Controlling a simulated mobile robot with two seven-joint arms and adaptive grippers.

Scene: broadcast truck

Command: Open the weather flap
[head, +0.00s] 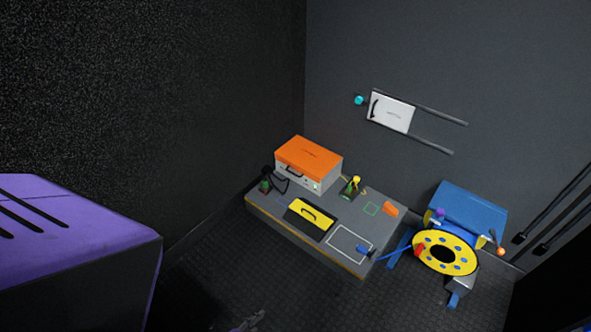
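No part is labelled clearly enough for me to tell which one is the weather flap. A white panel (391,112) with a dark handle at its left end sits on the back wall between two dark rails that run right. A yellow plate (309,213) with a dark handle lies on the grey bench. A blue sloped cover (469,212) sits over the yellow cable reel at the right. A small dark grey shape (252,321) at the bottom edge looks like the tip of my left gripper; its fingers are mostly cut off. My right gripper is not in view.
The grey bench (262,212) carries an orange-topped box (309,165) and small items. A yellow reel (424,257) stands right of it. A purple-topped block (75,225) fills the lower left. A teal knob (359,100) is beside the white panel. Dark floor lies in front.

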